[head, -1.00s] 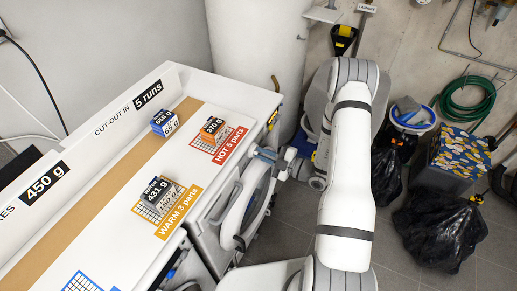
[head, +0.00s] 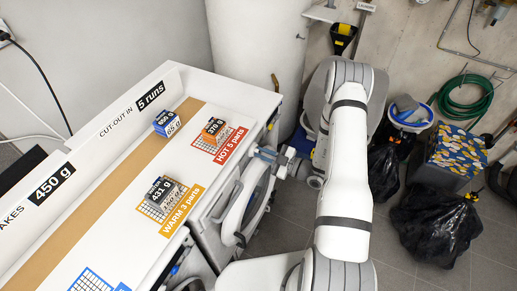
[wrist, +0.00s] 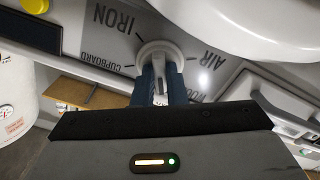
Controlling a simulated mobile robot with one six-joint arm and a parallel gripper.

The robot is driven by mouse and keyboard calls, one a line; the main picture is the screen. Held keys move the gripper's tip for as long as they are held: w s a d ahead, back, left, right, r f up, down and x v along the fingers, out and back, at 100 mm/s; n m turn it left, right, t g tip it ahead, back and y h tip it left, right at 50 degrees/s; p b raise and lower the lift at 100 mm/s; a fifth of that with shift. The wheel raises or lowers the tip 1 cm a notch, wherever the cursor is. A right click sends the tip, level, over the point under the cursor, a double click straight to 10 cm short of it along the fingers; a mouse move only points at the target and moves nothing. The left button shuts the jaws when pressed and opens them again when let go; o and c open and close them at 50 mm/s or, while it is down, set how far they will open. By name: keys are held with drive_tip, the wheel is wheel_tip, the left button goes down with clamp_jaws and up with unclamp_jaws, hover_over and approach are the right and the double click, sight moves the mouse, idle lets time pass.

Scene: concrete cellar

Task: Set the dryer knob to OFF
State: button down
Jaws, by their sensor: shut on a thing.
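I cannot make out an OFF label or which mark the knob points at. My gripper (wrist: 160,78) has its two blue fingers on either side of the grip bar, shut on it. In the head view my gripper (head: 268,154) is at the front of the dryer (head: 222,205), below the worktop edge; the knob is hidden there.
The white worktop (head: 110,205) holds several small labelled boxes on coloured grids. The round dryer door (head: 243,208) bulges below my gripper. A white cylinder (head: 258,45) stands behind. Black bags (head: 436,225) and a bucket (head: 408,118) lie to the right.

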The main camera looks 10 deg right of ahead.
drive_tip(key=shift+a+r, duration=0.1)
drive_tip(key=shift+r, duration=0.05)
drive_tip(key=shift+r+m+p, duration=0.1)
drive_tip(key=shift+m+p, duration=0.5)
drive_tip(key=shift+m, duration=0.2)
drive_tip(key=shift+m+p, duration=0.45)
drive_tip(key=shift+m, duration=1.05)
drive_tip(key=shift+p, duration=0.75)
drive_tip(key=shift+m+p, duration=0.4)
drive_tip(key=shift+p, duration=1)
drive_tip(key=c, duration=1.5)
unclamp_jaws()
drive_tip(key=shift+w, duration=0.1)
drive_tip(key=shift+o, duration=0.9)
drive_tip(key=shift+f, duration=0.2)
drive_tip(key=shift+f, duration=0.1)
